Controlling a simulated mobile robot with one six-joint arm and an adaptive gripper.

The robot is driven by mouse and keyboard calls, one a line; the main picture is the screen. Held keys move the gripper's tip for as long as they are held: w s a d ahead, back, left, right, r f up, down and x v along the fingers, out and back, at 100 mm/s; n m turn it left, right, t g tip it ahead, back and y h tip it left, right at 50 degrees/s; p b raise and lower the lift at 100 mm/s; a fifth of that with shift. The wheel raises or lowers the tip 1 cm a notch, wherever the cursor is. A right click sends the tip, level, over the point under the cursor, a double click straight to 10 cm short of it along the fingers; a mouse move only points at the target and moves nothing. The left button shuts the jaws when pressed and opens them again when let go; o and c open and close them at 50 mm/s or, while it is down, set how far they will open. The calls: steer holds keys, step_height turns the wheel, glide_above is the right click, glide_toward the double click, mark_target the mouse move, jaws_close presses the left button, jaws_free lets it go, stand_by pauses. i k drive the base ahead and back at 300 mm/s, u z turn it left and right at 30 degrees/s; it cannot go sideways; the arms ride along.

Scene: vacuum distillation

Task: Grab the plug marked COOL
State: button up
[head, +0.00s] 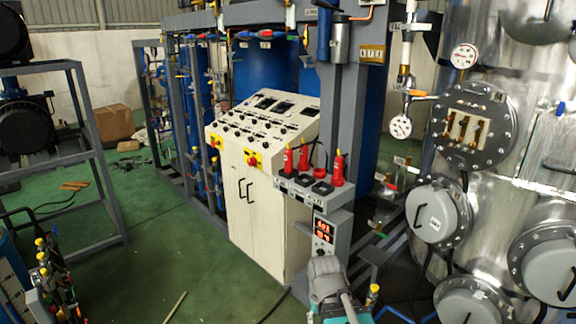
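Several sockets line the top of a grey plug panel (340,200) right of centre. Three red plugs stand upright there: a left one (289,161), a middle one (304,158) and a right one (338,168). Dark square sockets between the middle and right plugs look empty. Small labels run along the panel's front edge, but they are too small to read, so I cannot tell which plug is marked COOL.
A white control cabinet (250,200) with knobs and a sloped console stands left of the panel. A red digital display (323,230) is below the panel. A large metal vessel (490,120) with flanges and gauges fills the right. Green floor (170,270) is open at the left.

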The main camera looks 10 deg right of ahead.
mark_target(288, 156)
steer(key=z, duration=0.1)
steer(key=i, duration=1)
steer(key=u, duration=0.05)
